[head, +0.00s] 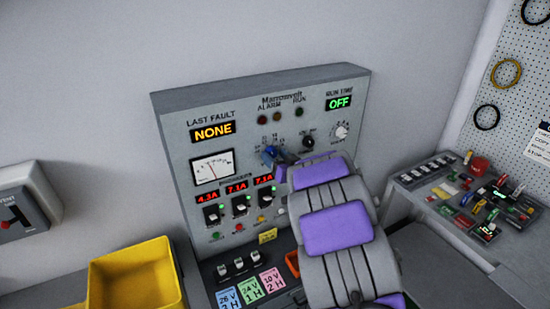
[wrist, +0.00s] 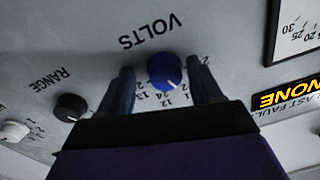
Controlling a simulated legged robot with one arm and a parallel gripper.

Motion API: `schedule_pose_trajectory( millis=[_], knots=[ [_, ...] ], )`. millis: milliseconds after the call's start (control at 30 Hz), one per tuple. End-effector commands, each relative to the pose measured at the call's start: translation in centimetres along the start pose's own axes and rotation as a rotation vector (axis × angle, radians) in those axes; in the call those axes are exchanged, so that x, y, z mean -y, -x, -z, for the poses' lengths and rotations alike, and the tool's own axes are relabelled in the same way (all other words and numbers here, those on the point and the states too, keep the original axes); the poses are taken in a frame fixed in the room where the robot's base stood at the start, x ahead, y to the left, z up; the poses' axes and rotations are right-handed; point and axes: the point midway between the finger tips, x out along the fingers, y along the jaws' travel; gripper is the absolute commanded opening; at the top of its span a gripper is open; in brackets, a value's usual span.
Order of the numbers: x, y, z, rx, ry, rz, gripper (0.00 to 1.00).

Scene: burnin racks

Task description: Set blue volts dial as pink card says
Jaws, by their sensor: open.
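The blue volts dial (wrist: 164,71) is on the grey panel, under the VOLTS label in the upside-down wrist view. Its white mark points down and slightly right there, toward small numbers around 12; the exact setting is hard to read. My gripper (wrist: 163,86) is open, with one dark finger on each side of the dial; I cannot tell whether they touch it. In the head view my gripper (head: 276,158) is at the panel and largely covers the dial. The pink card (head: 272,281) lies at the panel's foot and seems to read 10 V, 2 H.
A black range knob (wrist: 70,107) and a white knob (wrist: 14,131) are close beside the dial. Blue (head: 228,297) and green (head: 250,289) cards lie beside the pink one. A yellow bin (head: 135,277) stands at left; a cluttered bench (head: 440,190) is at right.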

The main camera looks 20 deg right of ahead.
Motion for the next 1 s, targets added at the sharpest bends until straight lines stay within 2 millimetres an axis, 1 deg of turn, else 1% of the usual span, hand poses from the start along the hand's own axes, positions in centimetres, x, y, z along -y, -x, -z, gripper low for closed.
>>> schedule_pose_trajectory(
  millis=[33,67,300,600,633,833,1000],
  knots=[
    [0.13,-0.01,0.02,0.000,0.001,0.000,0.65],
    [0.24,-0.02,0.02,0.000,0.002,0.001,0.62],
    [0.74,-0.10,0.06,-0.001,0.007,0.000,0.39],
    [0.51,-0.10,-0.04,0.001,0.004,0.004,0.10],
    [0.50,-0.10,-0.05,0.002,0.004,0.004,0.09],
    [0.41,-0.12,-0.09,0.002,0.012,0.001,0.09],
    [0.37,-0.12,-0.12,0.005,0.058,0.000,0.09]
  ],
)
